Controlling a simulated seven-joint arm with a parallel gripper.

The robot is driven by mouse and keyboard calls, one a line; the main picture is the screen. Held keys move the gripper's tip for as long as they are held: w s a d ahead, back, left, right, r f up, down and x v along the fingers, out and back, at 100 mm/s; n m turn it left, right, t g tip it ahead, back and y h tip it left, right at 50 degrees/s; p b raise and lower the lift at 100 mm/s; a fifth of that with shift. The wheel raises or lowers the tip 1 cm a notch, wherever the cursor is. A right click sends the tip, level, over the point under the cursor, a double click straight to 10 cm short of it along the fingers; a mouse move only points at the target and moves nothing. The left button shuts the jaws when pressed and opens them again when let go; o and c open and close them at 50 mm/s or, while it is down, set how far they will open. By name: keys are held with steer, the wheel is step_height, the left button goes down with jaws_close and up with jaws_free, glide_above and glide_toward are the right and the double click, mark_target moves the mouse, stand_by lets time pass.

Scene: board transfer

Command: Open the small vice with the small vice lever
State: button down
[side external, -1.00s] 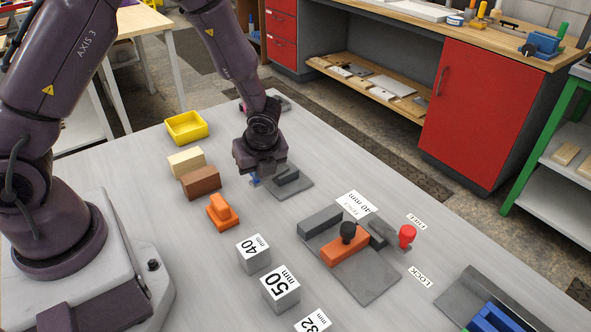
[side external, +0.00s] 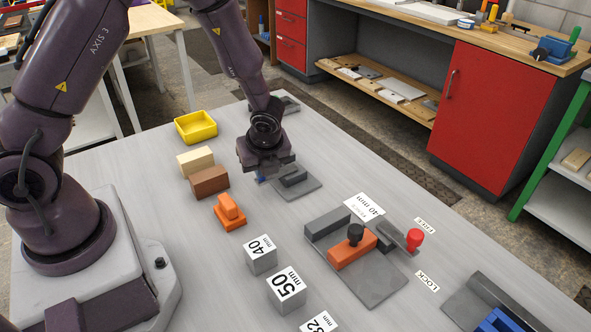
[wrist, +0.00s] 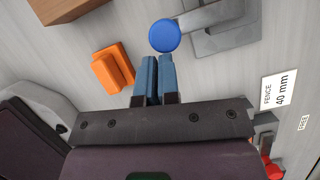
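The small vice (side external: 311,187) is a grey plate with grey jaw blocks, on the table beyond the orange piece. Part of it is hidden behind my gripper in the side view. It also shows at the top of the wrist view (wrist: 240,40). Its lever has a round blue knob (wrist: 165,36). My gripper (wrist: 158,58) points down beside the vice, also seen in the side view (side external: 263,178). Its two blue fingers are close together, with their tips right at the knob. Whether they touch it or close on its stem is unclear.
A larger grey fixture (side external: 378,287) holds an orange block (side external: 352,250) and has a red knob (side external: 414,239). A brown block (side external: 209,181), cream block (side external: 195,161), yellow tray (side external: 195,127), orange piece (side external: 229,213) and numbered cubes (side external: 287,290) stand nearby. Blue parts (side external: 497,320) lie front right.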

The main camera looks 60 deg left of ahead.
steer(key=s+d+r, duration=0.2)
steer(key=d+r, duration=0.5)
steer(key=r, duration=0.2)
steer(key=shift+d+r, duration=0.2)
steer(key=shift+d, duration=0.05)
